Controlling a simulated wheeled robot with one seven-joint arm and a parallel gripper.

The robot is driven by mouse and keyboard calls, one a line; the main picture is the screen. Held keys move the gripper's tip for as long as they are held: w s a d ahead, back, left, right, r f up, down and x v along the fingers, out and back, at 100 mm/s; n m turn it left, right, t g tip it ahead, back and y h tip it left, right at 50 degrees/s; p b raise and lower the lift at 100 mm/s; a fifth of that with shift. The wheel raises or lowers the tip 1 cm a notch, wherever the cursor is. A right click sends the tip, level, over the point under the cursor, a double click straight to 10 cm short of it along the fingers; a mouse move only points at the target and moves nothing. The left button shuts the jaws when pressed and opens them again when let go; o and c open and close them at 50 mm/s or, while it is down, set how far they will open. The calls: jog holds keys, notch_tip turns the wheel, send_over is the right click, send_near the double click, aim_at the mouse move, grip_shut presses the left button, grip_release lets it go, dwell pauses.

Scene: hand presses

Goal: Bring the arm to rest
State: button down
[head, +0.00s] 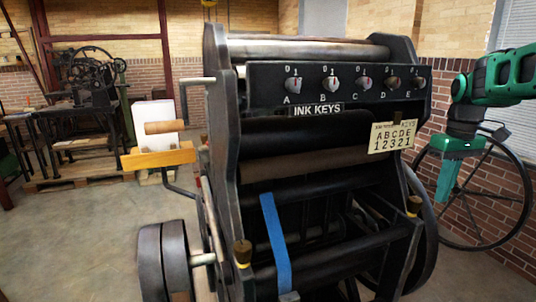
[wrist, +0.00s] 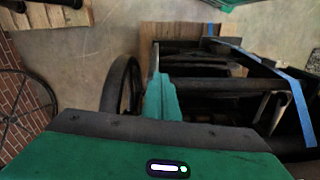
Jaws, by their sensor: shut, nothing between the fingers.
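My green arm (head: 500,75) reaches in from the right edge of the head view, with its wrist bent down. My gripper (head: 443,195) points downward to the right of the black press (head: 222,110), in front of a large spoked wheel. Its green fingers are together and hold nothing. In the wrist view the shut fingers (wrist: 160,85) show above the green housing, with press rollers and the blue strap (wrist: 298,110) to their right. I cannot tell how far the fingers are from the press.
The press carries an ink-key panel (head: 335,108) with several knobs, and a hanging card (head: 392,137). A brick wall (head: 510,235) stands behind the arm. Open floor (head: 80,235) lies left, before another machine (head: 90,75).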

jog(key=s+a+f+m, duration=0.1)
jog(key=s+f+m, duration=0.2)
jog(key=s, duration=0.7)
jog(key=s+a+f+m, duration=0.1)
jog(key=s+f+m, duration=0.2)
jog(key=s, duration=0.7)
jog(key=s+a+f+m, duration=0.2)
jog(key=s+f, duration=0.3)
jog(key=s, duration=0.5)
jog(key=shift+f+m, duration=0.2)
jog(key=shift+m, duration=0.2)
